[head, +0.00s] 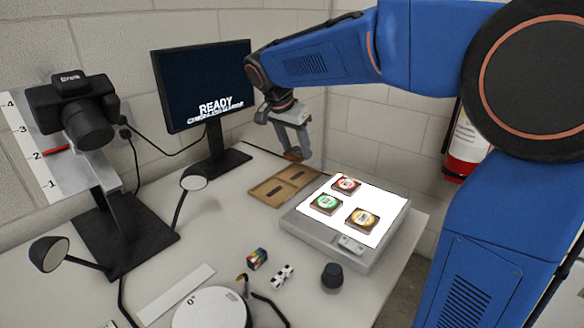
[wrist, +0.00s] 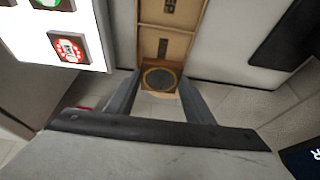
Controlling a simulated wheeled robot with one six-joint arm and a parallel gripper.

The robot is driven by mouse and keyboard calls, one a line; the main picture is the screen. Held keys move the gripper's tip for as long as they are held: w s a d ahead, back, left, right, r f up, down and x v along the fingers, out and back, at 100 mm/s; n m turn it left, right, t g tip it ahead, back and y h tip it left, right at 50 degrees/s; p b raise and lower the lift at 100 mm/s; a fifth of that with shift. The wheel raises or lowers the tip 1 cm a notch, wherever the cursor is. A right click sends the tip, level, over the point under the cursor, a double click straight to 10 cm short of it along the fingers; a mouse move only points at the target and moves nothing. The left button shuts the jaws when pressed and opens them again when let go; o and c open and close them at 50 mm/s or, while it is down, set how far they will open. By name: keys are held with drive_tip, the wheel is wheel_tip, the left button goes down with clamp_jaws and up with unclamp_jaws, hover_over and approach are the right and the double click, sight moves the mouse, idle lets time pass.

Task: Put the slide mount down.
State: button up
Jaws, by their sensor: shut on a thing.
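My gripper (head: 294,151) is shut on a brown slide mount (wrist: 160,77), which has a dark round centre in the wrist view. In the head view the mount (head: 293,155) shows only as a small brown piece between the fingers. It is held above the back of the table, behind the wooden tray (head: 262,198). In the wrist view the mount overlaps the near end of the tray (wrist: 184,42); I cannot tell its height above it.
A monitor (head: 203,85) stands behind left. A camera on a stand (head: 75,110), lamps, a white round turntable (head: 210,309) and small items occupy the left and front.

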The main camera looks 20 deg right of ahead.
sight(293, 159)
drive_tip(key=shift+f, duration=3.2)
drive_tip(key=o, duration=0.7)
drive_tip(key=shift+f, duration=0.15)
drive_tip(key=shift+o, duration=0.2)
drive_tip(key=v, duration=1.2)
drive_tip(key=shift+r, duration=0.2)
drive_tip(key=shift+d, duration=0.15)
